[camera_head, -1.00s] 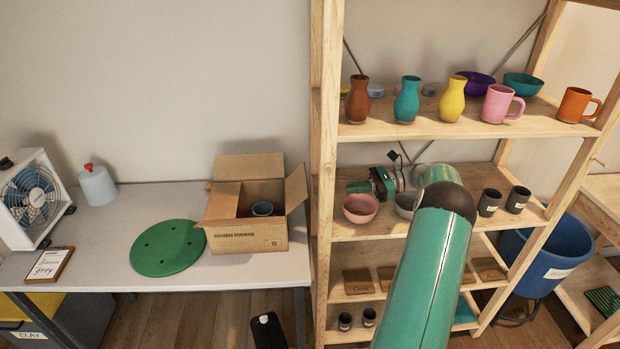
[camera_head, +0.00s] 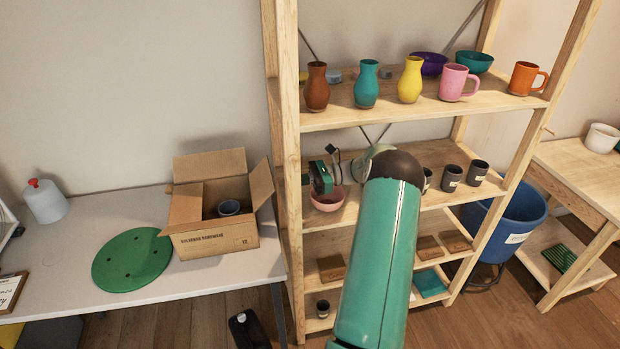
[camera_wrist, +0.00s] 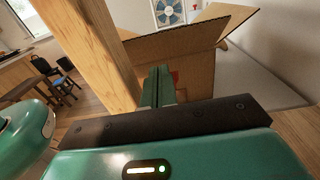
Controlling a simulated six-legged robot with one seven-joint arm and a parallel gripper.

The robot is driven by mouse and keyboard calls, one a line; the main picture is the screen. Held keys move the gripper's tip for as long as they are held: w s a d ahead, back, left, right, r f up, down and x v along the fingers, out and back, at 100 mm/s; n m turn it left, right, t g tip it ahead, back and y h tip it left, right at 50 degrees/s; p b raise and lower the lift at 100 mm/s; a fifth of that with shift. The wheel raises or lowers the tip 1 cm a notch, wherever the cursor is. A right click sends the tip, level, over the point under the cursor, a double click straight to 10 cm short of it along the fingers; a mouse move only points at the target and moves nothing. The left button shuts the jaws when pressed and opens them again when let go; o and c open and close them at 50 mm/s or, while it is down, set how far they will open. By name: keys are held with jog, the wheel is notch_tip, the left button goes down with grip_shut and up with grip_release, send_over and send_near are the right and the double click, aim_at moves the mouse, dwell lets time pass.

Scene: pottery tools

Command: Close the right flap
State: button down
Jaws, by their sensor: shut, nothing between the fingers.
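An open cardboard box (camera_head: 212,240) stands on the grey table, left of the shelf. Its right flap (camera_head: 262,184) stands up and leans outward to the right. The back flap (camera_head: 209,164) stands up too. A dark blue cup (camera_head: 229,208) is inside. My gripper (camera_head: 320,178) is at the shelf's middle level, right of the box and apart from the right flap, beyond the shelf post. In the wrist view my gripper (camera_wrist: 158,85) is shut and empty, pointing at the box's near cardboard side (camera_wrist: 185,62). I cannot tell flap from wall there.
A wooden shelf post (camera_head: 283,170) stands between my gripper and the box; it is close on the left in the wrist view (camera_wrist: 92,50). A pink bowl (camera_head: 327,201) sits by my gripper. A green disc (camera_head: 131,261) lies left of the box. Vases (camera_head: 366,86) stand above.

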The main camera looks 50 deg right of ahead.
aim_at(271, 175)
jog(key=shift+w+a+r, duration=0.45)
jog(key=shift+a+r, duration=0.15)
jog(key=shift+r, duration=0.1)
jog(key=shift+w+a+r, duration=0.45)
jog(key=shift+a+r, duration=0.1)
jog(key=shift+r, duration=0.1)
jog(key=shift+w+a+r+g+h, duration=0.15)
jog(key=shift+r+g+h, duration=0.1)
jog(key=shift+r+h, duration=0.1)
jog(key=shift+w+a+r+g+h, duration=0.1)
jog(key=shift+a+r+g+h, duration=0.05)
jog(key=shift+r+g+h, duration=0.15)
jog(key=shift+s+f, duration=0.1)
jog(key=shift+f, duration=0.05)
